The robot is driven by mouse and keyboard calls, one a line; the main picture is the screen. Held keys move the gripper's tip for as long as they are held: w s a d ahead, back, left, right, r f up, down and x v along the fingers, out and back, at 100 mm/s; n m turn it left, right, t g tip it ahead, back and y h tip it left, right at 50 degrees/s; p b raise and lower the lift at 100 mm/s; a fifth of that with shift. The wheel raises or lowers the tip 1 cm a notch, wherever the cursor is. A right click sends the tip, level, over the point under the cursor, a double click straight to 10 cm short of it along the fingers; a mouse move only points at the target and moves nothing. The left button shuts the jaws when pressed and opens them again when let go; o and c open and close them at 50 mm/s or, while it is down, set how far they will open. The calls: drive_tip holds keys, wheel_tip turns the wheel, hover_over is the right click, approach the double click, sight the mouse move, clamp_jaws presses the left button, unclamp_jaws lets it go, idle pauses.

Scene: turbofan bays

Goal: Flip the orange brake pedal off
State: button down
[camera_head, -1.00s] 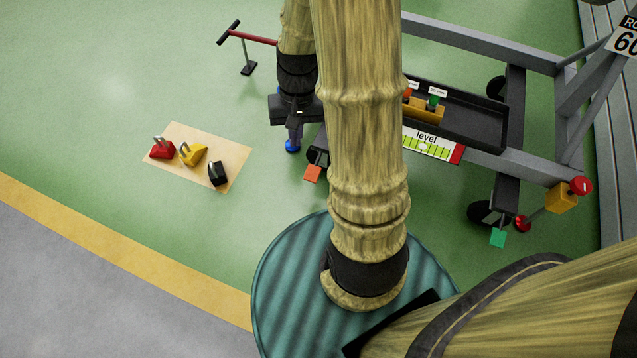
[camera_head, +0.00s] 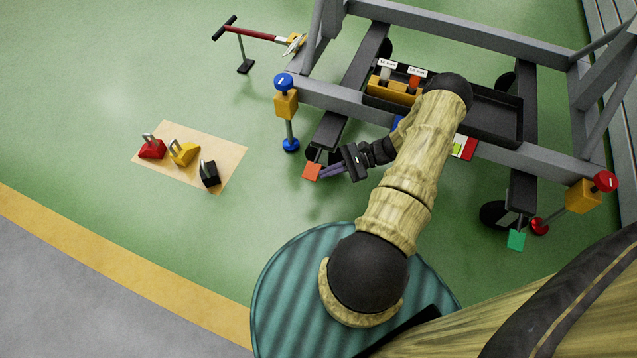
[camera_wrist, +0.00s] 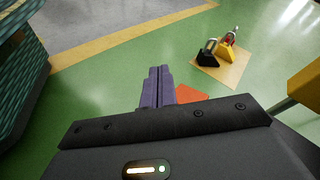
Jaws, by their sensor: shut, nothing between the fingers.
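The orange brake pedal (camera_head: 312,171) is a small flat plate at the lower left wheel of the grey stand (camera_head: 350,62). My gripper (camera_head: 328,173) is shut and empty, with its purple fingers right beside the pedal's right edge in the head view. In the wrist view the closed fingers (camera_wrist: 158,88) point ahead, and the orange pedal (camera_wrist: 191,93) shows just right of them, partly hidden behind the gripper body. I cannot tell whether the fingertips touch the pedal.
A blue-capped jack leg (camera_head: 285,105) stands just left of the stand. A green pedal (camera_head: 516,240) is at the right wheel.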

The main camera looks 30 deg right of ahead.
sight(312, 172)
drive_tip(key=s+d+f+m+t+b, duration=0.1)
drive_tip(key=d+f+m+t+b, duration=0.1)
drive_tip(key=f+m+t, duration=0.2)
drive_tip(key=s+d+f+m+t+h+b, duration=0.1)
drive_tip(key=d+f+m+t, duration=0.2)
drive_tip(key=f+t, duration=0.4)
drive_tip(key=shift+s+d+f+m+t+b, duration=0.35)
drive_tip(key=shift+f+m, duration=0.15)
drive_tip(key=shift+f, duration=0.2)
drive_tip(key=shift+w, duration=0.1)
drive_tip(key=b+x, duration=0.3)
drive_tip(key=x, duration=0.7)
drive_tip(key=shift+w+a, duration=0.1)
drive_tip(key=shift+a, duration=0.1)
drive_tip(key=shift+s+r+m, duration=0.15)
drive_tip(key=shift+s+m, duration=0.1)
drive_tip(key=shift+m, duration=0.05)
